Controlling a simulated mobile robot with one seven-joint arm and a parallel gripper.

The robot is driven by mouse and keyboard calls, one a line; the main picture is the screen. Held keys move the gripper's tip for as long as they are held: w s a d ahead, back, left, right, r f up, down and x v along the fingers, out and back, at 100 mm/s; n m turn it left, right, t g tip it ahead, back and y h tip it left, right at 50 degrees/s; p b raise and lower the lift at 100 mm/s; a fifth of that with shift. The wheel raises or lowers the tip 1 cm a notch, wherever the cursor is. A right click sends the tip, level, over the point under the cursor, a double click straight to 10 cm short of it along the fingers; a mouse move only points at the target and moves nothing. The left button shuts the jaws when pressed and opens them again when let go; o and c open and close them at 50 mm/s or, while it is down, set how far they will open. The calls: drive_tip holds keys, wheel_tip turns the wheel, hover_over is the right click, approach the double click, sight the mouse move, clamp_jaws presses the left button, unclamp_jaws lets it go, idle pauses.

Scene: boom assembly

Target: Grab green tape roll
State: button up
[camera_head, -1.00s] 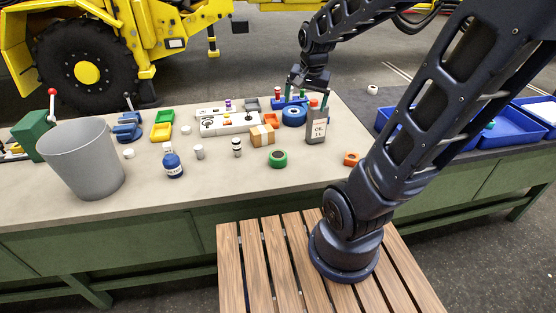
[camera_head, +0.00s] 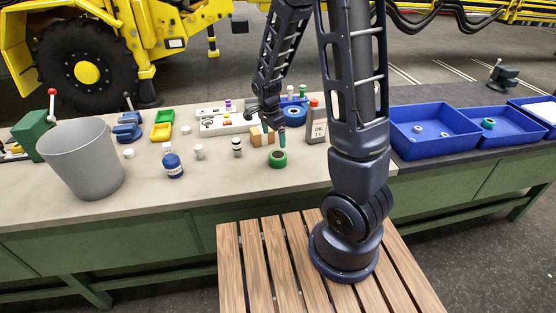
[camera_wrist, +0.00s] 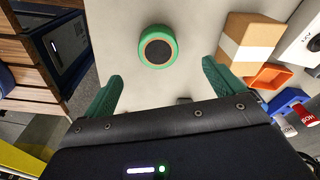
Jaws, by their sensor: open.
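The green tape roll (camera_head: 277,159) lies flat on the pale bench top, with a dark centre, near the bench's front edge. In the wrist view the green tape roll (camera_wrist: 157,46) shows whole, ahead of the fingers and roughly midway between them. My gripper (camera_head: 282,138) is just behind and above the roll in the head view. In the wrist view my gripper (camera_wrist: 160,85) has its two green fingers spread wide, with nothing between them. I see no contact between the fingers and the roll.
A cardboard-and-white box (camera_head: 261,137) stands close behind the roll; it also shows in the wrist view (camera_wrist: 250,42). An orange tray (camera_wrist: 270,76) lies beside it. Bench left of the roll is fairly clear.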

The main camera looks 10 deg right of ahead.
sight(278, 154)
drive_tip(key=shift+w+d+f, duration=0.1)
drive_tip(key=shift+d+f, duration=0.05)
drive_tip(key=shift+f, duration=1.35)
drive_tip(key=shift+w+d+f, duration=0.1)
drive_tip(key=shift+f, duration=1.35)
drive_tip(key=f, duration=0.2)
drive_tip(key=d+f, duration=0.1)
drive_tip(key=f, duration=0.1)
drive_tip(key=shift+s+d, duration=0.1)
drive_tip(key=shift+d, duration=0.05)
drive_tip(key=shift+f, duration=0.6)
drive_tip(key=c, duration=1.2)
